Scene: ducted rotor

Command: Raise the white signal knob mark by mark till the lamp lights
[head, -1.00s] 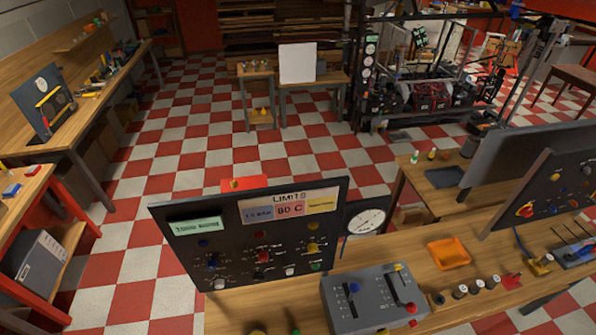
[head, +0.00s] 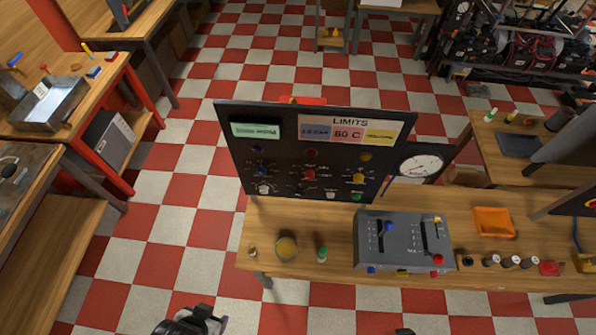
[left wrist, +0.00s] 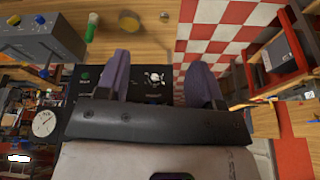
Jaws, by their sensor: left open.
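The dark panel (head: 235,165) stands upright on the bench, marked LIMITS, with rows of coloured lamps and knobs. A white knob (head: 264,189) sits at its lower left, and another white knob (head: 331,195) at its lower middle. I cannot tell which is the signal knob. My left gripper (head: 200,318) is at the bottom edge of the head view, in front of the bench and apart from the panel. In the left wrist view my left gripper (left wrist: 164,82) is open and empty; a white knob (left wrist: 154,77) shows between its fingers. A small dark tip at the bottom edge may be my right gripper.
A grey slider box (head: 400,258) stands on the bench right of the panel, with a round gauge (head: 421,165) behind it. An orange tray (head: 493,222) lies right.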

